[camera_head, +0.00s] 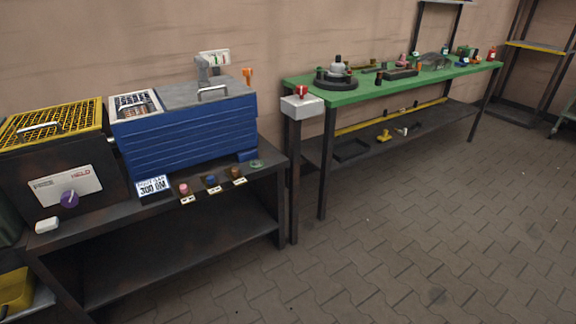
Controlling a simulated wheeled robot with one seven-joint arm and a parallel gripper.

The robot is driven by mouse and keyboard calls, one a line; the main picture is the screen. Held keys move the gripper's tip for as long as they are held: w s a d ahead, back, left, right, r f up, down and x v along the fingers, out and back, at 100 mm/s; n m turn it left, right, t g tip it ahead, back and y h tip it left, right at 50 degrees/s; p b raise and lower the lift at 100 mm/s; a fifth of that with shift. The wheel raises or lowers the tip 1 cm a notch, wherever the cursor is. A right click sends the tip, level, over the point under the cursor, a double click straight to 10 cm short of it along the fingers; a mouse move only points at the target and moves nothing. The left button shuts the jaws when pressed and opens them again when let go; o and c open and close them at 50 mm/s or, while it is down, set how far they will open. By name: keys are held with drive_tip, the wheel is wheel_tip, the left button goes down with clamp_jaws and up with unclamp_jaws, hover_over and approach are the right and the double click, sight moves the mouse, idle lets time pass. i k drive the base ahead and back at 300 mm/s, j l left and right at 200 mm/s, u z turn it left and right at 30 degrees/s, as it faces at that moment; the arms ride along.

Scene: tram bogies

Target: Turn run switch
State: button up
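A purple rotary knob (69,199) sits on a white panel (62,186) on the front of a dark cabinet at the left. A red knob (302,91) sits on a grey box (302,106) on top of a dark post between the two benches. No readable label marks either one as the run switch, so I cannot tell which it is. The panel has red and dark lettering too small to read surely. My gripper is not in view.
A blue machine (190,133) stands on the dark left bench (150,215), with small pink, blue and brown knobs along its front edge. A green-topped bench (350,95) at the right holds several parts. The paved floor (420,220) at the right front is clear.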

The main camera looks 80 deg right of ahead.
sight(301, 90)
drive_tip(key=k+l, duration=0.1)
drive_tip(key=l, duration=0.65)
drive_tip(key=k+l, duration=0.1)
drive_tip(key=l, duration=0.65)
drive_tip(key=k+l, duration=0.1)
drive_tip(key=l, duration=0.65)
drive_tip(key=k+l+z, duration=0.1)
drive_tip(key=l, duration=0.7)
drive_tip(key=k+l, duration=0.1)
drive_tip(key=l, duration=0.65)
